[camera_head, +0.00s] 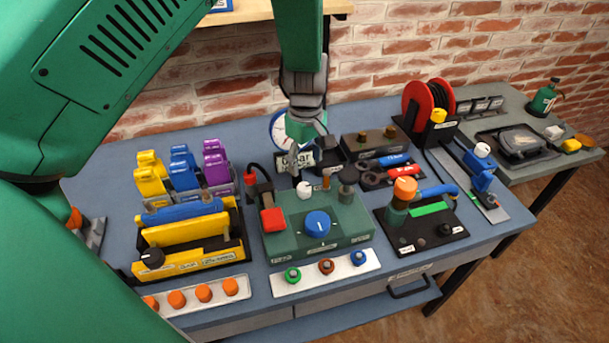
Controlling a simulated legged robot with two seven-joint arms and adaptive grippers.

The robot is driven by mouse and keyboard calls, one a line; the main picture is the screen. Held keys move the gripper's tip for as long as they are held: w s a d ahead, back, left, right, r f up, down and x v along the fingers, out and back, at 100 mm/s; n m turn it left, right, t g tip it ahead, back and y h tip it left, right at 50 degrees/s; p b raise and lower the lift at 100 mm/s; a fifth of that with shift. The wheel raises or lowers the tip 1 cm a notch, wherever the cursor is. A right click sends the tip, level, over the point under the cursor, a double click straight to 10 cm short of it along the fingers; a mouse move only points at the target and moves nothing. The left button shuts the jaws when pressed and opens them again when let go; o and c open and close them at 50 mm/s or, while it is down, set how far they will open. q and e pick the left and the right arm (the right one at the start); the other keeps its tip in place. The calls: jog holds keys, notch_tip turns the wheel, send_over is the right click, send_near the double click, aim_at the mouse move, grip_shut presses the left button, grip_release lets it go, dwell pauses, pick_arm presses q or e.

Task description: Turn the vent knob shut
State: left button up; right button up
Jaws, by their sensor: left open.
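A dark green control box (290,236) stands at the middle of the bench. On its top are a large blue knob (318,223) with a white mark, a red square part (273,219), a small white knob (304,189) and a dark knob (346,191). The small labels are too fine to read, so I cannot tell which one is the vent knob. My left gripper (306,158) is open and points down above the back of the box, near the white knob. It partly hides a gauge (278,128) and a small sign. My right gripper is out of view.
A yellow tray (195,260) and coloured clips (182,172) stand left of the box. A black plate (420,243) with an orange-capped green cylinder (404,192) is at its right. A white strip (325,272) with small knobs lies in front. A red reel (422,105) stands behind.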

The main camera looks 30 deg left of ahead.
aim_at(304, 186)
pick_arm(q)
jog(key=r, duration=0.2)
jog(key=shift+d+r, duration=0.3)
jog(key=shift+d, duration=0.05)
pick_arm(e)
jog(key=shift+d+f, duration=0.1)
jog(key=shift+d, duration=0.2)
pick_arm(q)
jog(key=shift+a, duration=0.2)
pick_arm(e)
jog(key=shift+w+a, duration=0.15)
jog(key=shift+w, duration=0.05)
pick_arm(q)
jog(key=f+n+p, duration=0.1)
jog(key=f+n, duration=0.1)
jog(key=f, duration=0.2)
jog(key=f+n, duration=0.2)
jog(key=f, duration=0.2)
jog(key=f+n+p, duration=0.1)
jog(key=f+n, duration=0.2)
jog(key=f, duration=0.1)
jog(key=shift+a+f+p, duration=0.15)
jog(key=shift+a+p, duration=0.15)
jog(key=shift+a, duration=0.05)
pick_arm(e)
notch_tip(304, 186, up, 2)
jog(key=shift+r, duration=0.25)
pick_arm(q)
jog(key=c, duration=1.1)
